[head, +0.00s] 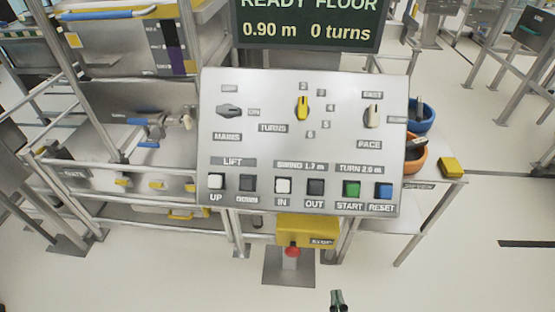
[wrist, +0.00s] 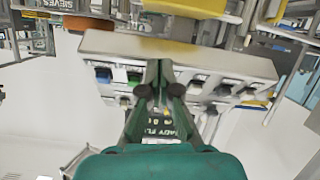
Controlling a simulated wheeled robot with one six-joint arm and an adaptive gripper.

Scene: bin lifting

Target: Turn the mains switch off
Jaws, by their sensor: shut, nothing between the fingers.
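The mains switch (head: 230,111) is a grey rotary knob at the upper left of the sloped grey control panel (head: 250,143). Its handle lies about level, towards the ON label at its right; another label, probably OFF, is above it. MAINS is written below. My gripper (head: 338,297) shows at the bottom edge of the head view, below the panel and apart from it. In the wrist view my green gripper (wrist: 161,90) is shut and empty in front of the panel (wrist: 130,48), which appears upside down. I cannot make out the mains switch there.
The panel also has a yellow TURNS knob (head: 302,108), a pale PACE knob (head: 373,116) and a row of push buttons. A yellow STOP box (head: 307,230) with a red button (head: 292,252) hangs below. A display (head: 308,27) above reads 0.90 m, 0 turns. Metal frames stand left.

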